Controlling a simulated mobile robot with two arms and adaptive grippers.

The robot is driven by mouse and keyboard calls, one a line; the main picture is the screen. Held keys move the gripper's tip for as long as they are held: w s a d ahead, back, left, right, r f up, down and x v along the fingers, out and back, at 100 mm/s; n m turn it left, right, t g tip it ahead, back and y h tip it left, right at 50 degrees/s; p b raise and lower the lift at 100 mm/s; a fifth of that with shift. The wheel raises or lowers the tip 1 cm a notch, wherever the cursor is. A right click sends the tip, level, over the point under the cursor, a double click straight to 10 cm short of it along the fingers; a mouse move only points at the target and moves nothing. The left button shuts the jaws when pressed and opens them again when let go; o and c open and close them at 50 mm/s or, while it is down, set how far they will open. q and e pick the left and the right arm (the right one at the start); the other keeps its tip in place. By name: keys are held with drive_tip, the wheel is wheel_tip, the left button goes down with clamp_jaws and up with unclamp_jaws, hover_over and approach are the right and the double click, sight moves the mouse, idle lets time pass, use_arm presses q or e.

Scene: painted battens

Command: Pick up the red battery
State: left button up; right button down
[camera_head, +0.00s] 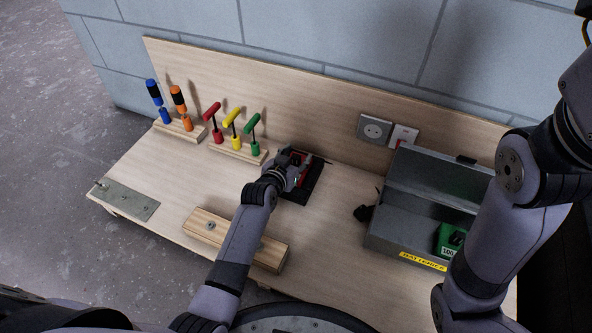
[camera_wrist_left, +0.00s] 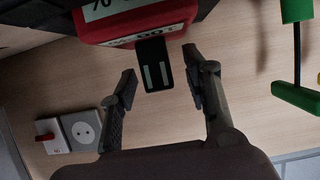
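The red battery (camera_head: 303,170) sits on a black base (camera_head: 310,192) on the workbench, partly hidden by my left gripper (camera_head: 294,168) in the head view. In the left wrist view the red battery (camera_wrist_left: 140,24) is at the top, with white markings and a black tab (camera_wrist_left: 155,66) sticking out toward the gripper. My left gripper's fingers (camera_wrist_left: 160,82) are spread apart, one on each side of the tab's end, with gaps visible. They hold nothing. My right arm crosses the right side of the head view; its gripper is out of frame.
A grey open toolbox (camera_head: 385,226) labelled batteries holds a green battery (camera_head: 450,238) at the right. Coloured T-handle tools (camera_head: 233,125) and screwdrivers (camera_head: 176,103) stand in wooden racks at the back left. A wooden batten (camera_head: 225,238) lies in front. The back panel carries a socket (camera_head: 374,130).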

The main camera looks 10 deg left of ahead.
use_arm(q)
clamp_jaws()
idle(0.3)
idle(0.5)
